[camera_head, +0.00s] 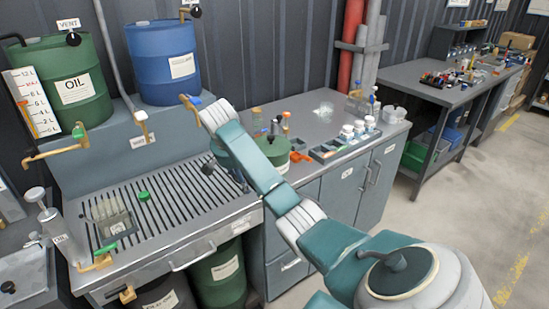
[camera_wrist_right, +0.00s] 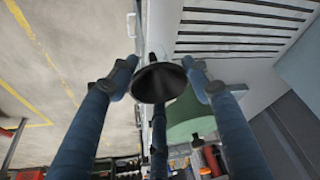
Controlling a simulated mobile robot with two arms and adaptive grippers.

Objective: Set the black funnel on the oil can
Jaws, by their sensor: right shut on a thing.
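The black funnel (camera_wrist_right: 158,84) is between the fingers of my right gripper (camera_wrist_right: 160,76), which is shut on it. In the head view the funnel (camera_head: 208,168) shows as a small dark shape left of my right forearm, above the counter. My arm hides most of that gripper. A green can (camera_head: 274,150), likely the oil can, stands on the cabinet top just right of the funnel, partly behind my arm. In the wrist view its green body (camera_wrist_right: 190,118) is behind the funnel and gripper. The funnel is apart from the can. My left gripper is not in view.
A slatted drain counter (camera_head: 170,205) lies left of the funnel. A green oil drum (camera_head: 75,90) and a blue drum (camera_head: 165,65) stand behind it. White-lidded jars (camera_head: 347,131) and a parts tray (camera_head: 328,151) are on the cabinet top. A workbench (camera_head: 435,85) stands at the right.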

